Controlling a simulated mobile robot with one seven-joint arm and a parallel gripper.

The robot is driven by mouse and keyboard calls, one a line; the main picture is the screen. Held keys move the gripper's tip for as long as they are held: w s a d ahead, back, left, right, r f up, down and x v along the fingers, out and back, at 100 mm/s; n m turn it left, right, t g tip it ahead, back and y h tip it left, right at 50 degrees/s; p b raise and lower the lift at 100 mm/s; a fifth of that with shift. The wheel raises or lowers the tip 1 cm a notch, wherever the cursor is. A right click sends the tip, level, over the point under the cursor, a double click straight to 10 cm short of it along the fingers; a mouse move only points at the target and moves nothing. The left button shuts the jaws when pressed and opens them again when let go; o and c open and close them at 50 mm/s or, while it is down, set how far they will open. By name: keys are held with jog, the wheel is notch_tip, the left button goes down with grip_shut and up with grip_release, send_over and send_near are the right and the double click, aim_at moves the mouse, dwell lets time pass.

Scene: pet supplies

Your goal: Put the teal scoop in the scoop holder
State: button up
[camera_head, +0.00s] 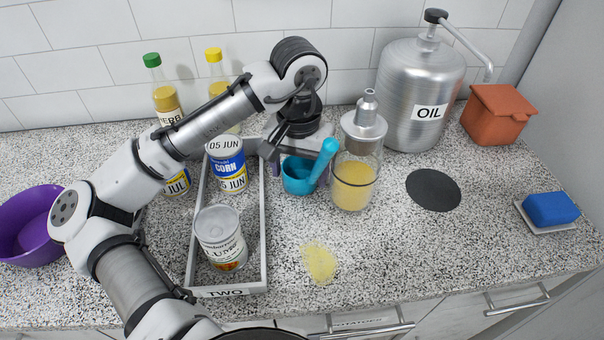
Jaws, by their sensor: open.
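The teal scoop (324,160) is beside the glass jar near the middle of the counter. Its broad bright handle slants up to the right, close to the jar. A teal cup-shaped part (296,178) is at its lower left; I cannot tell whether this is the scoop's bowl or a separate holder around it. No other scoop holder can be made out clearly. My gripper (288,148) is open, just behind and above the teal cup-shaped part, with its fingers partly hidden. I see nothing held in it.
A grey tray (258,287) with cans stands left of the scoop. The glass jar (354,183) of yellow contents stands close on the right. Yellow powder (319,262) lies in front. A steel oil can (420,90) stands behind right. The right front counter is mostly clear.

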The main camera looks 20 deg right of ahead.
jog(key=c, duration=0.8)
jog(key=shift+c, duration=0.2)
notch_tip(320, 180, up, 20)
dwell(0.3)
